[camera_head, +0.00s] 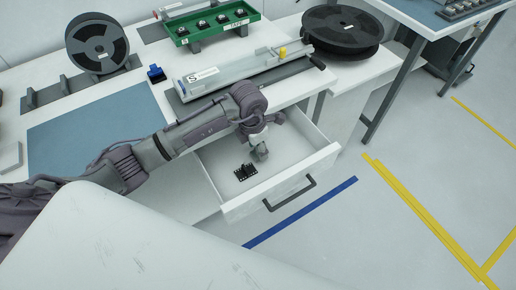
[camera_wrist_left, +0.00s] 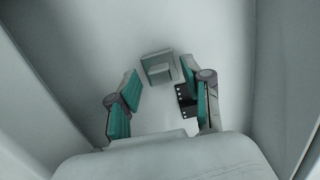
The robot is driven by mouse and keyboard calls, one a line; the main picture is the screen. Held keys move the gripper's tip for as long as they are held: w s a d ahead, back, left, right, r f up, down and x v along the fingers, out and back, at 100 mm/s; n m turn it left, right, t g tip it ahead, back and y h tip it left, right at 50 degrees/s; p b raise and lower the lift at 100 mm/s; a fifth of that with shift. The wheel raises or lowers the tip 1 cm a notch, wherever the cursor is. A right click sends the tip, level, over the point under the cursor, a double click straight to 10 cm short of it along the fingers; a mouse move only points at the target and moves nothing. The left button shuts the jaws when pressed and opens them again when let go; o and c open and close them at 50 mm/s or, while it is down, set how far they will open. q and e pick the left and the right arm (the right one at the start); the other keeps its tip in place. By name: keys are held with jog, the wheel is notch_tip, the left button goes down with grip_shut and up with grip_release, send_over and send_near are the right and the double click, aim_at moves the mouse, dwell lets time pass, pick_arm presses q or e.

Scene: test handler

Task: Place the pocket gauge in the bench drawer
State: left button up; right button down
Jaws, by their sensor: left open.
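The bench drawer (camera_head: 290,188) is pulled open, with a white front and a dark handle. My left gripper (camera_head: 258,141) reaches down into it from above. In the left wrist view its two teal-padded fingers are spread apart. A small grey stepped block (camera_wrist_left: 157,69), apparently the pocket gauge, is on the drawer floor just beyond and between the fingertips, not gripped. In the head view the gripper's own parts make the block hard to tell apart. A black perforated piece (camera_head: 245,172) lies in the drawer; it is partly hidden by a finger in the wrist view (camera_wrist_left: 184,94). My right gripper is not in view.
Above the drawer, the bench holds a long clear-and-white device (camera_head: 225,76), a green tray (camera_head: 205,32), a blue mat (camera_head: 85,130) and dark reels (camera_head: 97,45) (camera_head: 342,28). The drawer walls stand close around my gripper. Floor at right is clear.

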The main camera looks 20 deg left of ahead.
aim_at(254, 156)
pick_arm(q)
notch_tip(254, 156, up, 11)
jog(key=s, duration=0.1)
jog(key=shift+a+f, duration=0.15)
jog(key=shift+a, duration=0.25)
